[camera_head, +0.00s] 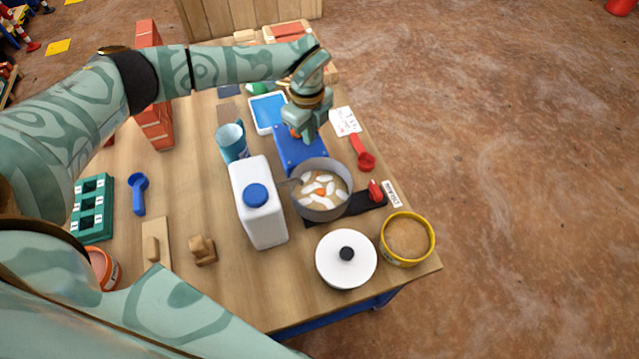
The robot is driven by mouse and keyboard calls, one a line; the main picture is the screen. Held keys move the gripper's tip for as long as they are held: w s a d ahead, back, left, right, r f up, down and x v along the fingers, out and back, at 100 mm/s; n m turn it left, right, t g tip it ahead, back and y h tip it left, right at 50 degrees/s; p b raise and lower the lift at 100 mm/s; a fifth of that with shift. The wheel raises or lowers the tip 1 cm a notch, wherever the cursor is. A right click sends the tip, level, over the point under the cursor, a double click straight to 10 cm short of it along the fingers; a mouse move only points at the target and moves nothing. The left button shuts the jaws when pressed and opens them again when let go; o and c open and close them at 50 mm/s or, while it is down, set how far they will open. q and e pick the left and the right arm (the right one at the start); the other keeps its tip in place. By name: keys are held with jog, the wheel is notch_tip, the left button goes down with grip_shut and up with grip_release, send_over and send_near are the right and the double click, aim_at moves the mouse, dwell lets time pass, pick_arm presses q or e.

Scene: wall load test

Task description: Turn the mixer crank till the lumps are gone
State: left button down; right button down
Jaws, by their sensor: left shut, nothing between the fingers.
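A grey bowl (326,211) stands near the table's right side, with white and orange lumps showing in it. A blue block-like body (301,157), perhaps the mixer, sits just behind the bowl. My left gripper (309,138) is over this blue body, pointing down, shut and empty. A small orange part (294,131) shows beside the fingers; I cannot tell whether it is the crank knob or whether the fingers touch it. The gripper hides part of the blue body, and no crank is clearly visible. My right gripper is not in view.
A white jug (260,215) with a blue cap stands close left of the bowl. A white lid (346,262), a yellow-rimmed tub (407,240) and a red spoon (363,155) lie near the right edge. A blue mug (232,141) and brick stack (152,90) stand farther left.

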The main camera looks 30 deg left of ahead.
pick_arm(q)
jog(key=shift+f, duration=0.5)
jog(key=shift+r, duration=0.2)
jog(key=shift+r+p, duration=0.35)
jog(key=shift+r+p, duration=0.3)
